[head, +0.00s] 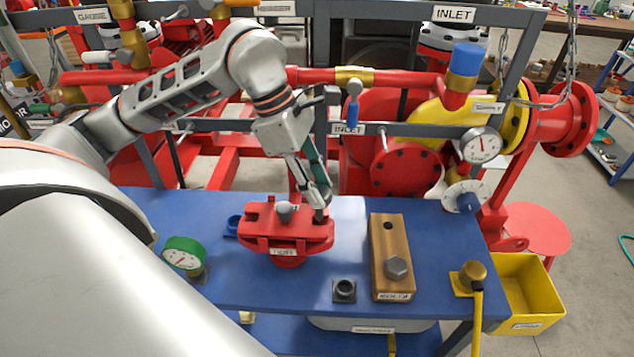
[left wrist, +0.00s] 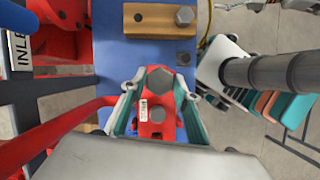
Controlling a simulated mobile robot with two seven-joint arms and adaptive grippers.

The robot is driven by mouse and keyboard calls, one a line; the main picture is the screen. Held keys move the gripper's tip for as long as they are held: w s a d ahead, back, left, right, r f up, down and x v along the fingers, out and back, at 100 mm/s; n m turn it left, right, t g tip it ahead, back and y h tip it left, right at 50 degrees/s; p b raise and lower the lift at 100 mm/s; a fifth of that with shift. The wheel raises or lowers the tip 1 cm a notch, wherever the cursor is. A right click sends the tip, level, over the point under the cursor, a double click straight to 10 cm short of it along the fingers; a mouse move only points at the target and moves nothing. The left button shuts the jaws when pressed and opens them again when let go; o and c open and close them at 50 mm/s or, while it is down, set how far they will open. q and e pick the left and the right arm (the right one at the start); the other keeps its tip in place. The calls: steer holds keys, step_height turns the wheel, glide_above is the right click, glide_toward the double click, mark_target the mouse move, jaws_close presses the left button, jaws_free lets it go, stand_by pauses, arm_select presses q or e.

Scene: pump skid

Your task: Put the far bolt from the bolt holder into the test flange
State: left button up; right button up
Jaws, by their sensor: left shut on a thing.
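The red test flange (head: 262,243) sits on the blue bench; it also shows in the left wrist view (left wrist: 180,129). My left gripper (head: 320,198) points down at the flange's right end and is shut on a dark hex bolt (left wrist: 160,79). The bolt is at or just above the flange there; I cannot tell how deep it sits. Another grey bolt head (head: 285,209) stands at the flange's middle. The wooden bolt holder (head: 388,247) lies to the right. Its far hole (head: 388,226) is empty, and a bolt (head: 396,267) stands at its near end. My right gripper is not in view.
A green-rimmed gauge (head: 184,254) is at the bench's left, a yellow bin (head: 535,290) at the right. Red pipes and a grey frame rise behind. Bare bench lies between flange and holder.

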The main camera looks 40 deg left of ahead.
mark_target(317, 217)
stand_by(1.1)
arm_select(q)
steer(key=shift+f+b, duration=2.2)
steer(key=shift+f, duration=0.6)
stand_by(0.4)
steer(key=o, duration=1.2)
steer(key=v, duration=1.2)
steer(key=shift+d+r, duration=0.1)
steer(key=shift+d, duration=0.05)
